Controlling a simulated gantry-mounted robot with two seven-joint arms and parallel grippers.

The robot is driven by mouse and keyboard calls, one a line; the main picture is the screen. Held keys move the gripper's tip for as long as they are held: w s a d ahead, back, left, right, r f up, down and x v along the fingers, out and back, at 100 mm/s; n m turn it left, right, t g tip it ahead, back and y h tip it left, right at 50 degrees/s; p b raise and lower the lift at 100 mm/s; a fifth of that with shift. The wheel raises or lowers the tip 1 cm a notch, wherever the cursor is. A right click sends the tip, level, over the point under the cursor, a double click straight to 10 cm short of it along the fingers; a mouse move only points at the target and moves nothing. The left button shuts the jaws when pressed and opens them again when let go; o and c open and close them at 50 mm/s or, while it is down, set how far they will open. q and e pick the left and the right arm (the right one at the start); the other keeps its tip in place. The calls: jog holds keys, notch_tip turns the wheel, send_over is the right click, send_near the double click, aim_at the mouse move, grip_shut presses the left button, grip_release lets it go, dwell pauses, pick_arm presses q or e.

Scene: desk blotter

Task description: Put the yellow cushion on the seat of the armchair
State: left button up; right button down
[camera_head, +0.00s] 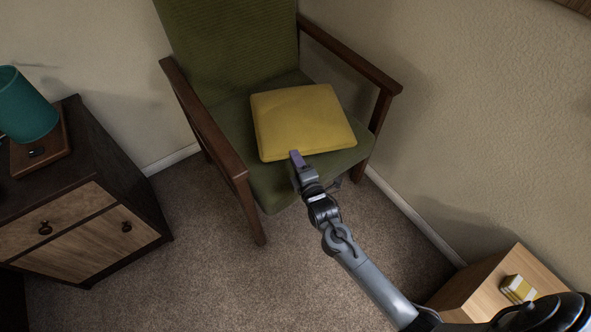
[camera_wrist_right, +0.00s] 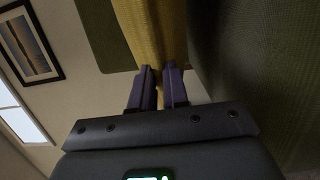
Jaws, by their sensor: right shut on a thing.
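The yellow cushion (camera_head: 303,121) is over the seat of the green armchair (camera_head: 228,62), between its wooden arms. In the head view I cannot tell whether it rests on the seat or is held just above it. My right gripper (camera_head: 297,160) is at the cushion's front edge. In the right wrist view its purple fingers (camera_wrist_right: 159,85) are shut on the edge of the cushion (camera_wrist_right: 152,30), with green fabric on both sides. My left gripper is not in view.
A dark cabinet with light drawers (camera_head: 85,233) stands at the left, with a teal lamp (camera_head: 27,105) on it. A light wooden unit (camera_head: 480,283) stands at lower right with a yellow-and-white item (camera_head: 518,289). Carpet is clear before the chair.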

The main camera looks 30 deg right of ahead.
jog(key=shift+w+f+b, duration=0.1)
jog(key=shift+f+b, duration=1.45)
jog(key=shift+f, duration=0.55)
jog(key=shift+r, duration=0.1)
jog(key=c, duration=1.1)
grip_release()
